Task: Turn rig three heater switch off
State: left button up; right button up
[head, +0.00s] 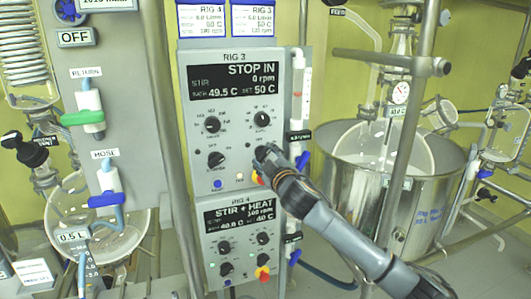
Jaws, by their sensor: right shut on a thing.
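The rig 3 panel (188,170) is a grey box. Its display (237,82) reads STOP IN, 0 rpm, bath 49.5 C, set 50 C. Two black knobs sit below the display, and another knob (216,159) is at lower left. My right gripper (266,156) comes in from the lower right and is shut at the lower right control, where the heater switch appears to be. The gripper covers that control, so its position and label cannot be read. My left gripper is not in view.
The rig 4 panel (203,283) sits directly below, reading STIR + HEAT. A steel bath with a glass vessel (370,150) stands to the right behind a metal post.

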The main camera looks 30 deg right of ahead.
jog(key=n+p, duration=0.2)
jog(key=n, duration=0.1)
jog(key=shift+n, duration=0.4)
jog(key=shift+f+n+p, duration=0.15)
jog(key=shift+n+p, duration=1.3)
jog(key=shift+n, duration=0.75)
jog(key=o, duration=1.2)
jog(key=shift+c, duration=0.2)
jog(key=v, duration=1.2)
